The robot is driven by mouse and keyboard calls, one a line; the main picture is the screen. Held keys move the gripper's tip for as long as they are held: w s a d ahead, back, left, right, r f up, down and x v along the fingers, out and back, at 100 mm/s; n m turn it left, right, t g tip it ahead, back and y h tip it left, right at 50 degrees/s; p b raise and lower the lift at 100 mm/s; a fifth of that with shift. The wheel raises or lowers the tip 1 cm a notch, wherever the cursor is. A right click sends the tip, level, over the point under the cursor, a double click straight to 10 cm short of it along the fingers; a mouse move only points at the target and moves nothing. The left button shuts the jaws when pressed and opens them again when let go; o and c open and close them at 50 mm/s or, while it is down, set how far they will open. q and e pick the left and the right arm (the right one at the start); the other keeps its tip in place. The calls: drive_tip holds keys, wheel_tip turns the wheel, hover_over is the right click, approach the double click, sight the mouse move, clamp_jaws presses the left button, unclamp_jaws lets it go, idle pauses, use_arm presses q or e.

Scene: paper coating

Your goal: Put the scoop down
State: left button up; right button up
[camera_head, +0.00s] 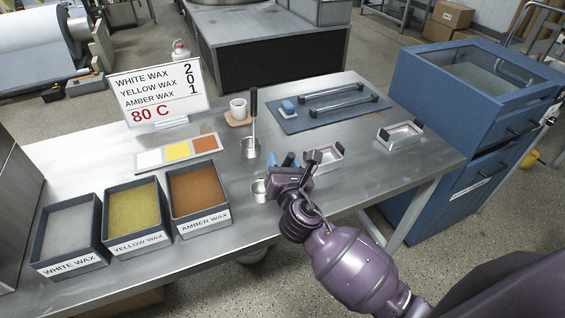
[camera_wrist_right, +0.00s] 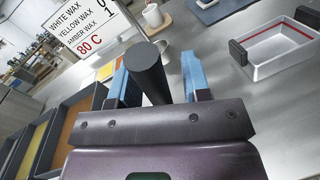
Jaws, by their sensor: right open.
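The scoop (camera_head: 254,105) stands upright on the metal table, with a black handle, a thin stem and a small metal bowl at the foot. In the right wrist view a dark cylinder, which looks like the scoop handle (camera_wrist_right: 147,72), shows between the open blue fingers of the right gripper (camera_wrist_right: 157,80). The stem's lower end is hidden there. My left gripper is not in view.
Wax bins, including amber wax (camera_head: 200,222), stand left. A metal tray (camera_head: 325,157) lies just right of the gripper, another (camera_head: 400,134) farther right. A white cup (camera_head: 238,108) and blue mat (camera_head: 350,117) lie behind.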

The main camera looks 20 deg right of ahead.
drive_tip(key=s+a, duration=0.2)
drive_tip(key=s, duration=0.9)
drive_tip(key=s+d+f+m+g+y, duration=0.1)
drive_tip(key=s+d+f+m+g, duration=0.1)
drive_tip(key=f+m, duration=0.4)
drive_tip(key=s+d+f+m+g, duration=0.2)
drive_tip(key=s+d+f+m, duration=0.3)
drive_tip(key=m, duration=0.9)
drive_tip(key=s+d+f+m+g+y, duration=0.1)
drive_tip(key=s+d+f+m+g, duration=0.1)
drive_tip(key=s+f+m, duration=0.3)
wheel_tip(320, 180, down, 3)
drive_tip(key=d+m, duration=0.1)
drive_tip(key=m, duration=0.4)
drive_tip(key=shift+s+d+f+y, duration=0.2)
drive_tip(key=shift+s+y, duration=0.1)
drive_tip(key=shift+s, duration=0.1)
drive_tip(key=shift+r, duration=0.1)
